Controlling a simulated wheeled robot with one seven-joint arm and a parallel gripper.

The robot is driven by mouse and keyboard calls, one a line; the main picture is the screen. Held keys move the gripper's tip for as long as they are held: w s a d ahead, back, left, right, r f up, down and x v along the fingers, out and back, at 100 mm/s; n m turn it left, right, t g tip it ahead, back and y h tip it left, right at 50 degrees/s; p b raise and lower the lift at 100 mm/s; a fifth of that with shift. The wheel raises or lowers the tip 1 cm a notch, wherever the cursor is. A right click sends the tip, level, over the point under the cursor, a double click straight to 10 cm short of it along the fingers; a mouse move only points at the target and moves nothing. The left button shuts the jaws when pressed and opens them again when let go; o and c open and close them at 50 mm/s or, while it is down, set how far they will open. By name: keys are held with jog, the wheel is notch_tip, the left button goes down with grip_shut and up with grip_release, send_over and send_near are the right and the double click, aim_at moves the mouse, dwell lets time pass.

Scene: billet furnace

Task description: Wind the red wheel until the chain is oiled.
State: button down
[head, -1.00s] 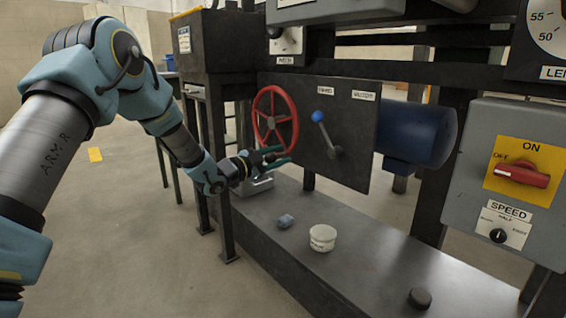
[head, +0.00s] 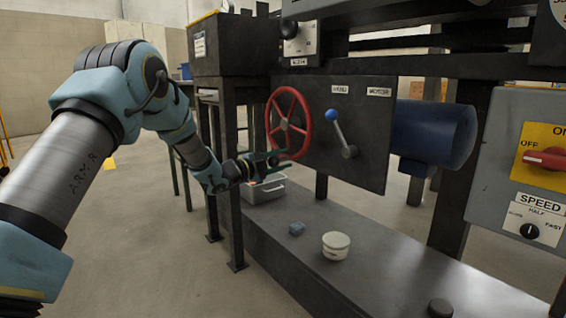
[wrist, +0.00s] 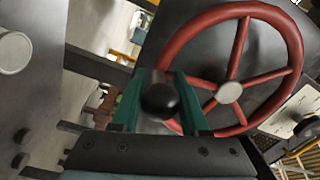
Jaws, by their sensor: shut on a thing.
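The red wheel (head: 284,125), with several spokes and a pale hub, is mounted upright on a dark panel below the machine. It also fills the right of the wrist view (wrist: 229,92). My gripper (head: 281,158) is at the lower part of the wheel's rim. In the wrist view its green fingers (wrist: 160,96) are closed on the wheel's round black knob (wrist: 160,102), beside the rim. I cannot make out a chain in these views.
A lever with a blue ball (head: 333,116) stands just right of the wheel, with a blue motor (head: 436,135) beyond. A switch box (head: 538,165) is at right.

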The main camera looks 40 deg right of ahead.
jog(key=shift+w+f, duration=0.1)
jog(key=shift+c, duration=2.1)
grip_release()
jog(key=a+p, duration=0.3)
jog(key=a, duration=0.8)
jog(key=shift+w+f, duration=0.15)
